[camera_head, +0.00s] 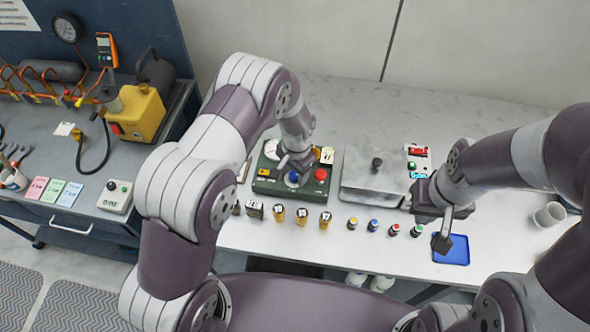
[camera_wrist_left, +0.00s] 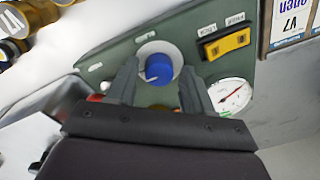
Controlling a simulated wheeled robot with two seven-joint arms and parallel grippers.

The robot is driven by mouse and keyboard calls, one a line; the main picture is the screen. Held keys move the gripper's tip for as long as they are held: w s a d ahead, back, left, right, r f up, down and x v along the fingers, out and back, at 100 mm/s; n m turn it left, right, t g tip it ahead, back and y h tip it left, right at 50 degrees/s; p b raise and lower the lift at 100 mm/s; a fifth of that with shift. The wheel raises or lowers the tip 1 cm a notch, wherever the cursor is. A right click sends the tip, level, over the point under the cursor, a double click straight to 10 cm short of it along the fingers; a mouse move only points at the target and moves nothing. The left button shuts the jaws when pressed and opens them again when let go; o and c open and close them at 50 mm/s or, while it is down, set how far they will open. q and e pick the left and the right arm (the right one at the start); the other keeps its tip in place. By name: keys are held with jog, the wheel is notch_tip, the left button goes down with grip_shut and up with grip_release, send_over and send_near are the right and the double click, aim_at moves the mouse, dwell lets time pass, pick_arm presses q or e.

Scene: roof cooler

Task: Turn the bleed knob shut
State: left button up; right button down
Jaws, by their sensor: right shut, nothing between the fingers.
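The blue bleed knob (camera_head: 293,178) is on the green panel box (camera_head: 262,184) on the white table. In the left wrist view the knob (camera_wrist_left: 157,66) has a white pointer mark and a pale ring around its base. My left gripper (camera_wrist_left: 159,70) is over the panel with its fingers spread on either side of the knob; I cannot tell whether they touch it. The left gripper in the head view (camera_head: 291,165) partly covers the panel. My right gripper (camera_head: 442,242) is shut and empty, over the front right of the table near a blue tray (camera_head: 455,252).
On the panel are a round gauge (camera_wrist_left: 231,95), a yellow switch (camera_wrist_left: 227,43) and a red button (camera_head: 321,174). A grey metal plate (camera_head: 372,178) lies to the right. A white cup (camera_head: 549,215) stands far right.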

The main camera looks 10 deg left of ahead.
pick_arm(q)
jog(key=c, duration=0.5)
jog(key=shift+d+r, duration=0.1)
jog(key=shift+c, duration=1.1)
